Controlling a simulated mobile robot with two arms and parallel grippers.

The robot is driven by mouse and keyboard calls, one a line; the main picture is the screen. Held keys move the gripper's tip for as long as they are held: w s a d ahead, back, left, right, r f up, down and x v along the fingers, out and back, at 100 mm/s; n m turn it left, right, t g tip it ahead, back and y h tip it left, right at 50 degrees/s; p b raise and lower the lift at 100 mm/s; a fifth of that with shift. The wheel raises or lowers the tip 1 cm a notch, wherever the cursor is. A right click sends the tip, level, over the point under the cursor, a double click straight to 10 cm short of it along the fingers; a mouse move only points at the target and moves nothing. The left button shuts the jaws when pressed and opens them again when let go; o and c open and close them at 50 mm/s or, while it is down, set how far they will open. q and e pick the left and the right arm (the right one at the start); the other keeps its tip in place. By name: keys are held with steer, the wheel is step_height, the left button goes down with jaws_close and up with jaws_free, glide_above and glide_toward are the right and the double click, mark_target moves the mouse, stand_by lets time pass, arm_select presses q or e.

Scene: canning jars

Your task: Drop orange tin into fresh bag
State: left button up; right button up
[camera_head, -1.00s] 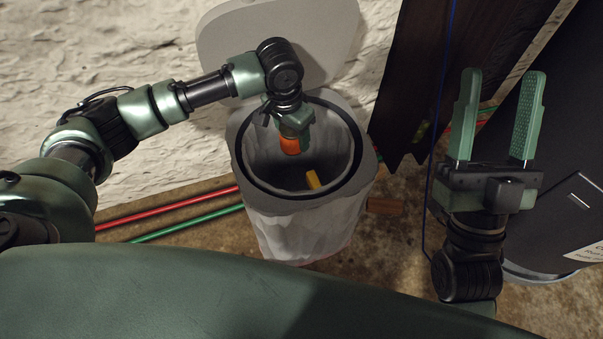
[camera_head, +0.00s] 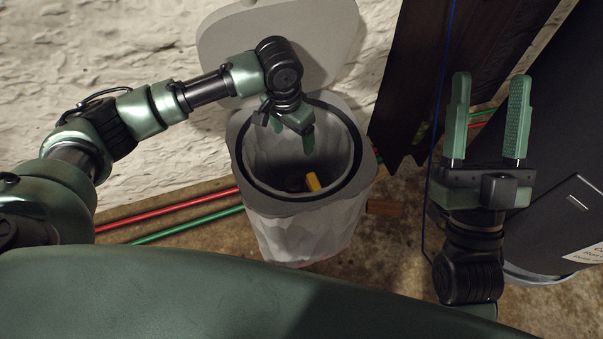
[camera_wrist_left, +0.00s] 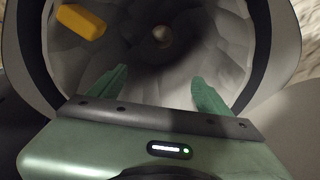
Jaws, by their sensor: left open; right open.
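The fresh bag (camera_head: 300,236) is a pale crumpled liner hanging in an open bin, with a dark ring around its mouth. My left gripper (camera_head: 293,138) is open and empty over the bag's mouth, pointing down into it. The orange tin is not clearly seen now. In the left wrist view a small round brownish thing (camera_wrist_left: 162,36) lies in shadow deep in the bag; I cannot tell whether it is the tin. A yellow block (camera_head: 313,181) is in the bag and also shows in the left wrist view (camera_wrist_left: 80,21). My right gripper (camera_head: 490,78) is open and empty at the right.
The bin's grey lid (camera_head: 300,45) stands raised behind it. A dark wooden plank (camera_head: 420,80) and a black container (camera_head: 560,150) are at the right. Red and green rods (camera_head: 170,225) lie along the pale rough wall.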

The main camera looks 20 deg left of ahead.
arm_select(q)
step_height(320, 180, up, 7)
steer(key=p, duration=0.2)
steer(key=shift+s+a+f+p, duration=0.2)
steer(key=shift+s+p, duration=0.1)
steer(key=shift+s, duration=0.1)
arm_select(e)
steer(key=w+f+g+h, duration=0.2)
steer(key=w+f+g, duration=0.3)
steer(key=f, duration=0.7)
steer(key=g, duration=0.2)
steer(key=shift+d+g, duration=0.2)
steer(key=shift+g, duration=0.2)
